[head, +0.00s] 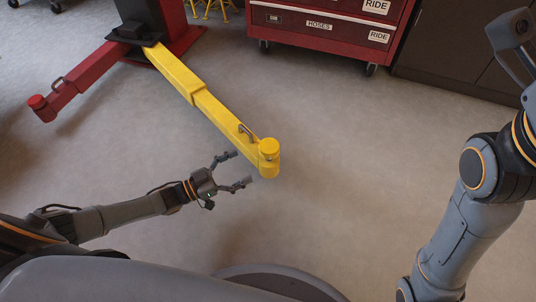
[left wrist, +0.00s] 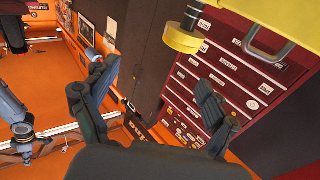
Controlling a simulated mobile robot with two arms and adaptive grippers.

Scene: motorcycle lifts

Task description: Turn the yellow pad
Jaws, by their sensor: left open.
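The yellow pad (head: 269,147) is a small round cap on the end of a yellow lift arm (head: 205,97). A metal handle (head: 246,131) stands on the arm just behind it. My left gripper (head: 236,169) is open and empty, its fingers pointing at the pad from the lower left, with a gap between. In the left wrist view the yellow pad (left wrist: 183,39) shows at the top, above and beyond the right finger; nothing is between the fingers (left wrist: 157,78). My right arm is at the right of the head view; its gripper cannot be made out.
The yellow arm runs back to a dark base and red post (head: 172,18). A red lift arm (head: 75,80) extends left from there. A red tool cabinet (head: 330,30) on casters stands behind, beside dark cupboards (head: 450,50). The grey floor right of the pad is clear.

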